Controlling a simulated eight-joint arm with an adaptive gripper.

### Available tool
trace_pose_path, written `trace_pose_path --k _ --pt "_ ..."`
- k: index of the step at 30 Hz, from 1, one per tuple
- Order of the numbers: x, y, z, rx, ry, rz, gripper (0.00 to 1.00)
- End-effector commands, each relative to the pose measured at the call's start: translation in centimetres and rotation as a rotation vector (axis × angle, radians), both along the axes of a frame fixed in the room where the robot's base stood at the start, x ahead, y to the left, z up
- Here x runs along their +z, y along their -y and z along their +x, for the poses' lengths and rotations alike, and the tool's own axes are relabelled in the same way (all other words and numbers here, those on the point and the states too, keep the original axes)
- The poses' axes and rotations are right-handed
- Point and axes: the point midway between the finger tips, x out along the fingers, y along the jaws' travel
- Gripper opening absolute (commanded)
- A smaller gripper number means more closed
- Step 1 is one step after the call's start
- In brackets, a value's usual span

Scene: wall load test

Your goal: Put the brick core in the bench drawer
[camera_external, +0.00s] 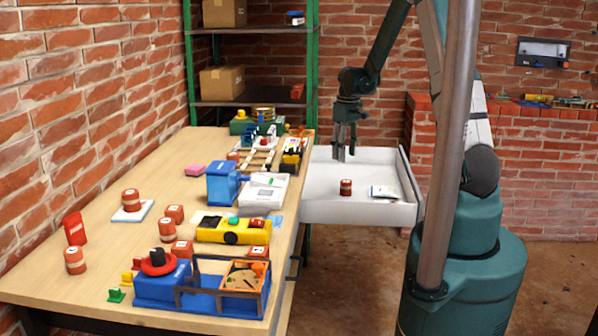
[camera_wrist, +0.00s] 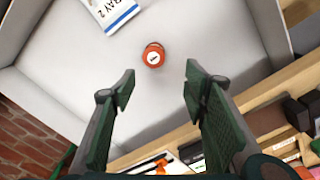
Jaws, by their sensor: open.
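A small red-brown brick core (camera_external: 346,187) with a pale label stands upright on the floor of the open white bench drawer (camera_external: 357,212). In the wrist view, the core (camera_wrist: 154,58) shows a round white top label, ahead of the fingertips and roughly between them. My gripper (camera_external: 344,152) is open and empty. It hangs over the drawer, above the core and apart from it. In the wrist view, the gripper fingers (camera_wrist: 158,82) are spread wide, with bare drawer floor between them. Similar cores stand on the bench, one (camera_external: 131,200) on a white pad and another (camera_external: 75,260) near the left edge.
A white card marked "BAY 2" (camera_wrist: 110,13) lies in the drawer near the core; it also shows externally (camera_external: 384,192). The wooden bench (camera_external: 60,285) holds a yellow device (camera_external: 232,230), a blue tray (camera_external: 205,300) and other clutter. A green-framed shelf (camera_external: 250,103) stands behind.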

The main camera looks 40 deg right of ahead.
Motion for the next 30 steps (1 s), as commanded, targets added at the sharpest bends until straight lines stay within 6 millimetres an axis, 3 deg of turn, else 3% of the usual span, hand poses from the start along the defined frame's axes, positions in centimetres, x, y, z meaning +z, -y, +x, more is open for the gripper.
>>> trace_pose_path --k 15,30 --pt "9.2 -6.3 -2.4 -0.016 0.105 -0.031 0.44" --pt "16.3 -12.3 -6.5 -0.033 0.212 -0.045 0.44"
